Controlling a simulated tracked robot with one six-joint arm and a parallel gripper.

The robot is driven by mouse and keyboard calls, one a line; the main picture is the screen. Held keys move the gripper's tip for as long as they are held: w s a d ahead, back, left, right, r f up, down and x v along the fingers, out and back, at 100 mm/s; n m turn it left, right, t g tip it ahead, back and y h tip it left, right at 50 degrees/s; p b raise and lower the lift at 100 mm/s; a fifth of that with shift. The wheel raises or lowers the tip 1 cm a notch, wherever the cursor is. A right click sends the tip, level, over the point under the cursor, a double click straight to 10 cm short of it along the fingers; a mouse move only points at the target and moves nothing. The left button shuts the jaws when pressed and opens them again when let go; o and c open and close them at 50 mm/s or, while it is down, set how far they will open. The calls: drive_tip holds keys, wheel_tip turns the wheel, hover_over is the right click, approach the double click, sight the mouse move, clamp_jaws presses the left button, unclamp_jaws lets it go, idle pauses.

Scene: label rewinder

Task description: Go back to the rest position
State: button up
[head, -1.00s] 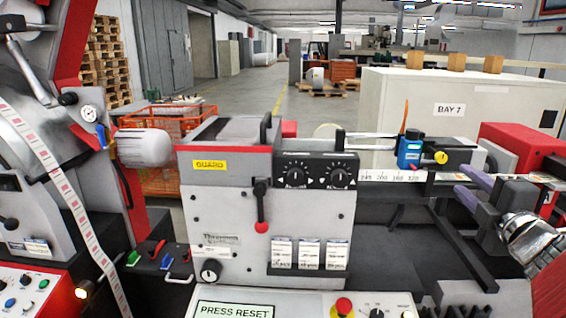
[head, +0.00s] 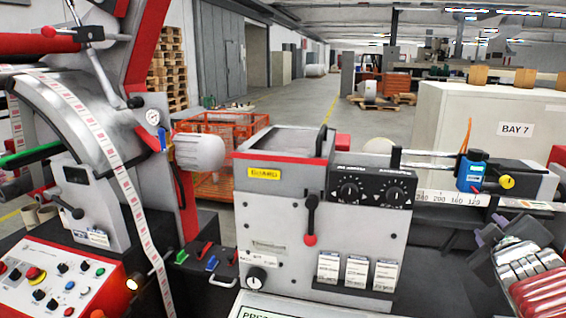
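My gripper (head: 489,231) is at the right edge of the head view, in front of the white scale strip and below the blue sensor block. Its two purple-grey fingertips stand a little apart with nothing seen between them. The fingers are seen foreshortened, and the wrist behind them runs out of the frame at the lower right. The label rewinder's grey housing (head: 282,205) with a yellow GUARD label stands to the left, clear of the gripper.
The blue sensor block (head: 470,172) with an orange cable sits just above my gripper. A red lever (head: 311,220) sticks out of the housing front. The label web (head: 130,190) and a button panel (head: 60,280) are at left. A BAY 7 cabinet (head: 480,115) stands behind.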

drive_tip(key=s+a+f+m+g+y, duration=0.1)
drive_tip(key=s+a+f, duration=0.3)
drive_tip(key=a, duration=0.5)
drive_tip(key=s+a+f+m+g+y, duration=0.2)
drive_tip(key=s+a+f+g+y, duration=0.2)
drive_tip(key=s+a, duration=0.3)
drive_tip(key=s+a+f+m+g+y, duration=0.2)
drive_tip(key=s+a+f, duration=0.3)
drive_tip(key=a, duration=0.8)
drive_tip(key=shift+s+f, duration=0.4)
drive_tip(key=shift+f, duration=0.3)
